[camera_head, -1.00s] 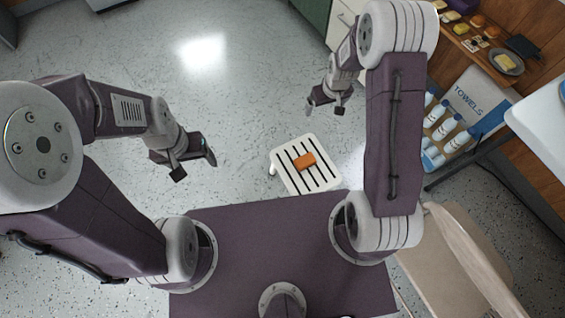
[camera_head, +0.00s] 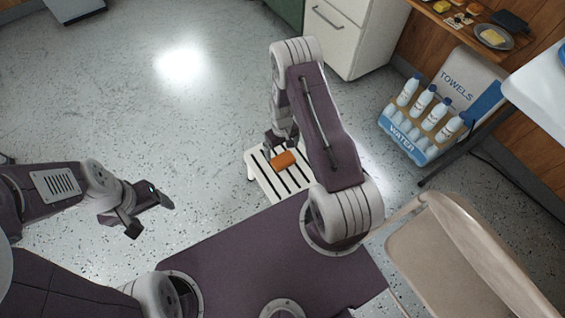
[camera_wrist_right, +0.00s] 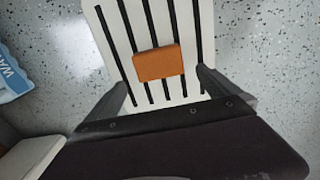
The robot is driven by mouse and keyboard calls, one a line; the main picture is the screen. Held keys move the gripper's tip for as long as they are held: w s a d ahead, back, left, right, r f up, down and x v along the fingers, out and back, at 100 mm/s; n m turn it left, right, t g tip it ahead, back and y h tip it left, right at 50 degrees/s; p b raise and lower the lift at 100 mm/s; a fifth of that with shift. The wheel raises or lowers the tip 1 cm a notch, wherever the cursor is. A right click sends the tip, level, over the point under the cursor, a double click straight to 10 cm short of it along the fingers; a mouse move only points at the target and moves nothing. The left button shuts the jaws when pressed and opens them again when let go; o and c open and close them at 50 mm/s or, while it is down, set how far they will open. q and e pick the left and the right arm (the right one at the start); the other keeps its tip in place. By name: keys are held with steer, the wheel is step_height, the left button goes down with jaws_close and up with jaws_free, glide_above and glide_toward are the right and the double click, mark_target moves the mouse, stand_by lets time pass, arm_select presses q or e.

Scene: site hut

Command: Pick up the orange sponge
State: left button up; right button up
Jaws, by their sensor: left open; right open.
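The orange sponge (camera_head: 284,159) lies on a small white slatted stool (camera_head: 262,181) with dark slots. In the right wrist view the sponge (camera_wrist_right: 158,63) lies across the slots of the stool (camera_wrist_right: 207,20), just beyond and between my open fingers. My right gripper (camera_head: 278,146) is over the far side of the stool, close to the sponge, open and empty; its fingers also show in the right wrist view (camera_wrist_right: 160,90). My left gripper (camera_head: 147,208) is open and empty over the floor at the left, well away from the stool.
A pack of water bottles (camera_head: 421,125) and a towels box (camera_head: 470,82) stand at the right. A beige chair (camera_head: 440,255) is at the lower right. A white cabinet (camera_head: 352,35) stands behind. The floor at the left is clear.

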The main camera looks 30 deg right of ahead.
mark_target(283, 159)
step_height(283, 159, down, 4)
steer(key=shift+r+b, duration=0.2)
steer(key=shift+b, duration=0.55)
step_height(283, 159, down, 5)
steer(key=b, duration=0.3)
steer(key=shift+s+d+f, duration=0.1)
steer(key=shift+s+d, duration=0.05)
steer(key=c, duration=1.1)
steer(key=shift+r, duration=0.35)
steer(key=shift+c, duration=0.2)
step_height(283, 159, up, 4)
steer(key=p, duration=0.2)
steer(key=shift+p, duration=0.4)
steer(key=s+r+p, duration=0.5)
steer(key=s+r, duration=0.1)
steer(key=s, duration=0.5)
steer(key=shift+s+d+r, duration=0.15)
steer(key=shift+s+r, duration=0.15)
steer(key=shift+s, duration=0.05)
